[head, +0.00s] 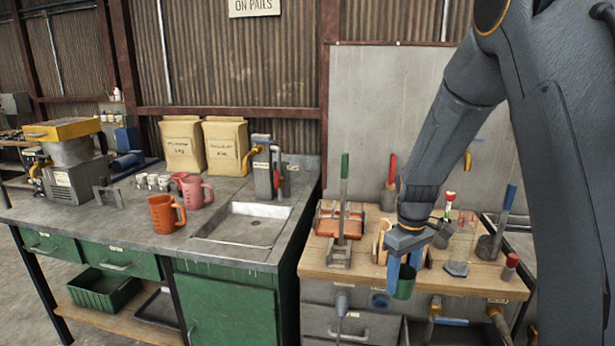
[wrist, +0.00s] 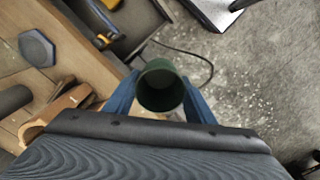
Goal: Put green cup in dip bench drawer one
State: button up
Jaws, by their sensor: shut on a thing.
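My gripper (head: 404,272) is shut on the green cup (head: 405,288), with a blue finger on each side of it. The cup hangs in the air near the front edge of the wooden bench (head: 345,271). In the wrist view the cup (wrist: 160,85) shows from above, its mouth open and its inside dark. The green bench with the sink has two green drawers, one at far left (head: 48,245) and one beside it (head: 115,263); both look shut. Their small labels are unreadable, and I cannot tell which drawer is drawer one.
An orange jug (head: 166,214) and a pink jug (head: 196,192) stand left of the sink (head: 247,223). Concrete floor (wrist: 250,75) lies at right in the wrist view.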

jog(key=s+a+f+m, duration=0.2)
jog(key=s+f+m, duration=0.1)
jog(key=f, duration=0.4)
jog(key=s+a+f+m, duration=0.2)
jog(key=s+f+m, duration=0.1)
jog(key=f, duration=0.5)
jog(key=shift+s+a+f+b, duration=0.2)
jog(key=shift+s+a+b, duration=0.05)
jog(key=shift+s+b, duration=0.2)
